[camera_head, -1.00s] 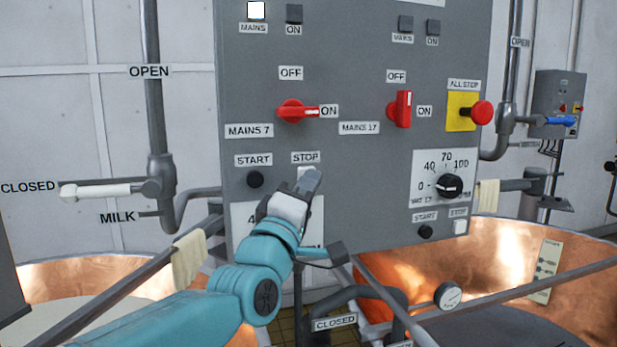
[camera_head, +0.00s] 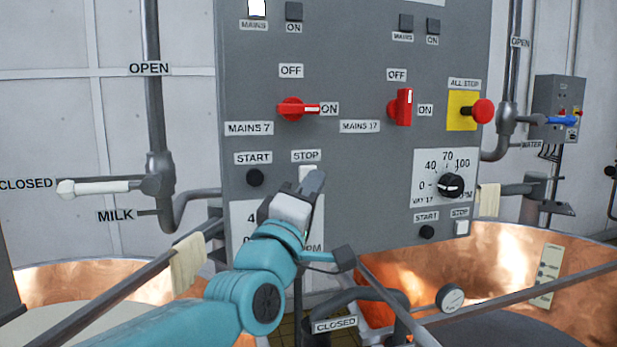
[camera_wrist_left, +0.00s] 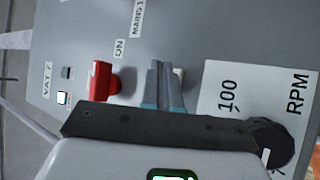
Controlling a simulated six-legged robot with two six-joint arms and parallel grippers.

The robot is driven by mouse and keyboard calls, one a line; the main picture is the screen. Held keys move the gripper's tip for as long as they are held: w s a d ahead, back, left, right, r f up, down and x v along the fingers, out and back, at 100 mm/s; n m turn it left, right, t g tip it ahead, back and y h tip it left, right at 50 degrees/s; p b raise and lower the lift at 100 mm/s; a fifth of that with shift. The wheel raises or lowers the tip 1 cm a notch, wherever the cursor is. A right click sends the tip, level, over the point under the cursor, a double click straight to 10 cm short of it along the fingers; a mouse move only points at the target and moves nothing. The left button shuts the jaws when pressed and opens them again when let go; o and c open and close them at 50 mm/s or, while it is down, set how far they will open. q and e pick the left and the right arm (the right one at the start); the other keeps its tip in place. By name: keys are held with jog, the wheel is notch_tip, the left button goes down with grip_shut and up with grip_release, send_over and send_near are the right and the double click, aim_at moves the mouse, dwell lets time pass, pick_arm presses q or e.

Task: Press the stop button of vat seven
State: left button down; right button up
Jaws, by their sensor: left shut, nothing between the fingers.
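The grey control panel (camera_head: 355,150) faces me. The white stop button (camera_head: 306,172) of vat seven sits under the left STOP label, its lower part hidden by my left gripper. My left gripper (camera_head: 316,181) is shut and empty, its tips over or just in front of the button's lower right. In the left wrist view, the shut fingertips (camera_wrist_left: 162,66) lie beside a pale piece (camera_wrist_left: 180,74) that looks like the same button, mostly covered. I cannot tell whether they touch. The black start button (camera_head: 255,178) is to the left. My right gripper is not in view.
The red MAINS 7 switch (camera_head: 297,108) points to ON, and a white lamp (camera_head: 257,8) is lit above. The yellow-backed all-stop button (camera_head: 482,111) is at right. Vat 17's dial (camera_head: 450,185) and white stop button (camera_head: 461,228) are lower right. Copper vats (camera_head: 500,255) and rails stand below.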

pick_arm(q)
jog(key=shift+s+d+b, duration=0.25)
jog(key=shift+s+b, duration=0.05)
jog(key=shift+s, duration=0.5)
jog(key=shift+s+d+b, duration=0.3)
jog(key=shift+s+b, duration=0.05)
jog(key=shift+s, duration=0.45)
jog(key=shift+s+d+b, duration=0.25)
jog(key=shift+s+b, duration=0.05)
jog(key=shift+s, duration=0.5)
jog(key=shift+w+f, duration=0.1)
